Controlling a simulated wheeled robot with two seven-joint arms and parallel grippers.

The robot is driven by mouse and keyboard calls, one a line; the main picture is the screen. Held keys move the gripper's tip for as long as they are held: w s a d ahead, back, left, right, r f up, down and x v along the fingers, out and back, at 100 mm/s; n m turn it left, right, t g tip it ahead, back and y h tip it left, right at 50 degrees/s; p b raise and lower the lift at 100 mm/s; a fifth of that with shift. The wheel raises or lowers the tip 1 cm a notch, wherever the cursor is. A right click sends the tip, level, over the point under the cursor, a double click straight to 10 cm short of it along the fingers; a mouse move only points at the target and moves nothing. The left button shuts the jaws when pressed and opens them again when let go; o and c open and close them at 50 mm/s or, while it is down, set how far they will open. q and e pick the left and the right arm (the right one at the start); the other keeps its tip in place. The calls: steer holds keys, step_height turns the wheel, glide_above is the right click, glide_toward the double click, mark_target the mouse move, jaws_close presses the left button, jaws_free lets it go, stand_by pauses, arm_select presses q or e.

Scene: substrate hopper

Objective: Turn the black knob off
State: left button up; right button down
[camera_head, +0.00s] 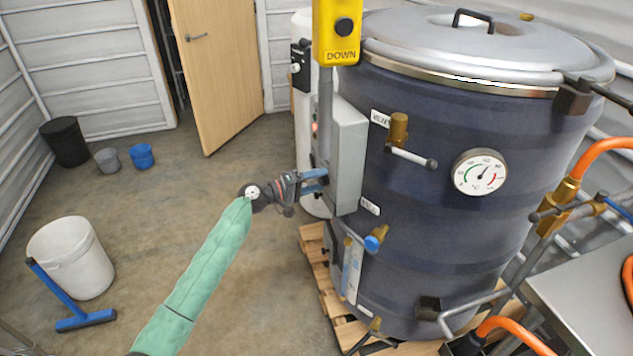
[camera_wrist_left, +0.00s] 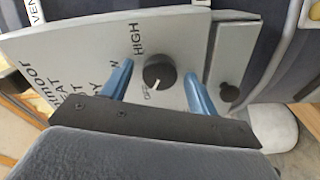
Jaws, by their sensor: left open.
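The black knob (camera_wrist_left: 159,72) sits on a grey control panel in the left wrist view, with HIGH and OFF lettering around it. A white mark on the knob points toward the OFF lettering. My left gripper (camera_wrist_left: 160,88) is open, with one blue finger on each side of the knob and a visible gap to each. In the head view, my left gripper (camera_head: 318,181) reaches the left side of the grey control box (camera_head: 348,155) on the dark hopper (camera_head: 440,200). The knob is hidden there. My right gripper is not in view.
A yellow DOWN button box (camera_head: 338,35) hangs above the control box. Brass valves (camera_head: 399,130) and a dial gauge (camera_head: 481,172) stick out of the hopper. A wooden pallet (camera_head: 318,262) lies beneath.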

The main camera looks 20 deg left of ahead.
mark_target(320, 181)
arm_select(q)
steer(key=shift+s+a+f, duration=0.1)
steer(key=shift+s+a, duration=0.2)
steer(key=shift+a, duration=0.05)
steer(key=shift+b+v, duration=0.6)
steer(key=shift+v, duration=0.45)
steer(key=shift+b+v, duration=0.65)
steer(key=shift+v, duration=1.65)
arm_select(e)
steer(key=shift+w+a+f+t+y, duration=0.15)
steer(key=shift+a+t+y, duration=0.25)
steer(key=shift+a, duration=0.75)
